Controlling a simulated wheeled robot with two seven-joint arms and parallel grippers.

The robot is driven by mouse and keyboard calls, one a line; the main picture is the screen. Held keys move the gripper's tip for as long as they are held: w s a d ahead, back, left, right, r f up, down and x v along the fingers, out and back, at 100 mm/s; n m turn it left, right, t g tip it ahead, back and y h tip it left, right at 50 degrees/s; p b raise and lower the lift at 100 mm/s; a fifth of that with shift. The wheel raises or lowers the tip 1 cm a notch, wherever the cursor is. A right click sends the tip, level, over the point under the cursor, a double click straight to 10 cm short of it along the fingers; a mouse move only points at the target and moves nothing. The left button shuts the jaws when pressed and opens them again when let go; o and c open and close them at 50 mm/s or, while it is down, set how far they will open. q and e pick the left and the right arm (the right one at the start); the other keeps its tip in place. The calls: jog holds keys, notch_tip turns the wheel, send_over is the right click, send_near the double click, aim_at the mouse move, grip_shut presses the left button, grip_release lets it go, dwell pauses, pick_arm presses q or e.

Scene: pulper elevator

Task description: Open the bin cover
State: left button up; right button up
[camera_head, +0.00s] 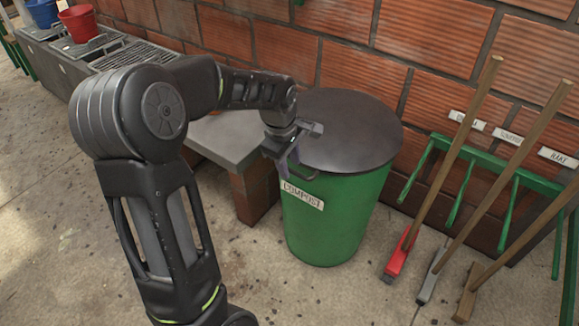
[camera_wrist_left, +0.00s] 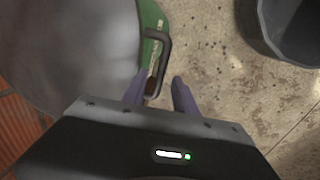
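A green bin (camera_head: 335,215) with a COMPOST label stands by the brick wall. Its round dark cover (camera_head: 345,130) lies flat and closed on top; in the left wrist view the cover (camera_wrist_left: 70,45) fills the upper left. A dark bent handle (camera_wrist_left: 166,58) sits at the cover's edge. My left gripper (camera_head: 284,168) is at the front left rim of the bin, pointing down. In the left wrist view its two fingers (camera_wrist_left: 159,92) are apart, with the near end of the handle seen between them. I cannot tell whether they touch it. My right gripper is not in view.
A low grey-topped brick ledge (camera_head: 225,140) stands left of the bin, close to my left arm. Long-handled tools (camera_head: 450,165) lean on a green rack (camera_head: 510,175) at the right. A red bucket (camera_head: 80,23) and a blue bucket (camera_head: 42,12) stand far left. Floor before the bin is clear.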

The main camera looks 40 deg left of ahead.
pick_arm(q)
jog(key=shift+f, duration=0.35)
jog(key=shift+c, duration=0.5)
grip_shut()
dwell(0.8)
